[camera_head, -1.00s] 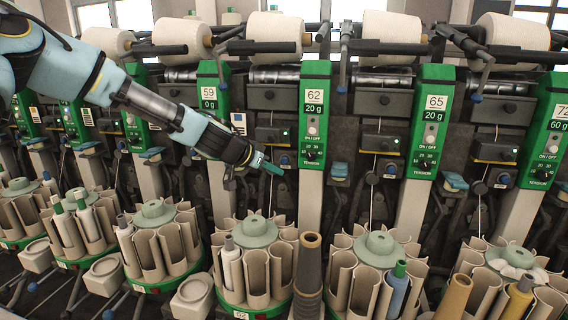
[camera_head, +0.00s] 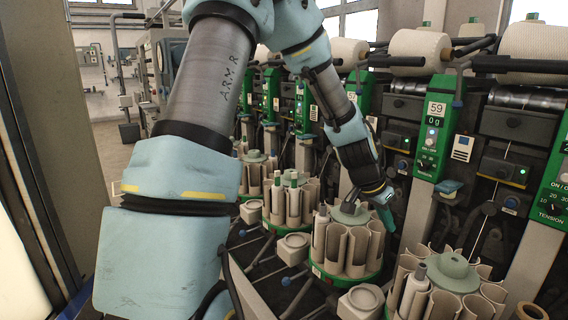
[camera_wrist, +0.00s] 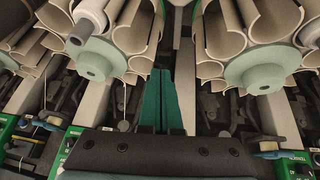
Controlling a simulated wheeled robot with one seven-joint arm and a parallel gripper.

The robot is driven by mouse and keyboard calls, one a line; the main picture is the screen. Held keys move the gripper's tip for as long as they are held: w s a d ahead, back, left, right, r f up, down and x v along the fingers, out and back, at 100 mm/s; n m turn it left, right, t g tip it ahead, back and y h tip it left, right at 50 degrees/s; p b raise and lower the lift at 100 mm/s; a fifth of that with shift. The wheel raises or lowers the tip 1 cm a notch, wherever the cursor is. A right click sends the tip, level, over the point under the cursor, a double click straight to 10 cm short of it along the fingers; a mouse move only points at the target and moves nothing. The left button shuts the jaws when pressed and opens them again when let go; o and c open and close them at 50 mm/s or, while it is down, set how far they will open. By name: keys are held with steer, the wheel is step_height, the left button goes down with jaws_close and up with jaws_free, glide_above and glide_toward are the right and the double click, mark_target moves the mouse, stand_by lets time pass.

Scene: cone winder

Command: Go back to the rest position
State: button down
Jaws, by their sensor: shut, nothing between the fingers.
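My gripper (camera_head: 386,217) is at the end of my arm in the head view, above and beside the bobbin carousel (camera_head: 318,250) in the middle of the row. Its green fingers also show in the wrist view (camera_wrist: 160,100). They are together, with nothing between them. In the wrist view the fingers point between two carousels, one at the upper left (camera_wrist: 120,72) and one at the upper right (camera_wrist: 248,82). I cannot tell in the pictures how far the fingertips are from the carousel.
Winder units stand along the right, with a green panel marked 59 (camera_head: 433,130) near my gripper. White yarn cones (camera_head: 418,50) sit above. Another carousel (camera_head: 448,280) stands at the lower right. Open floor (camera_head: 112,155) shows at the far left.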

steer(key=s+a+r+n+y, duration=0.1)
steer(key=a+n, duration=0.3)
steer(key=a, duration=0.7)
steer(key=s+a+n+y, duration=0.2)
steer(key=s+a+n, duration=0.2)
steer(key=a, duration=0.7)
steer(key=s+a+r+n+y, duration=0.1)
steer(key=s+a+n+y, duration=0.1)
steer(key=a, duration=0.9)
steer(key=shift+s+a+r+n+y, duration=0.3)
steer(key=shift+r+n, duration=0.05)
steer(key=shift+n, duration=0.55)
steer(key=shift+d, duration=0.1)
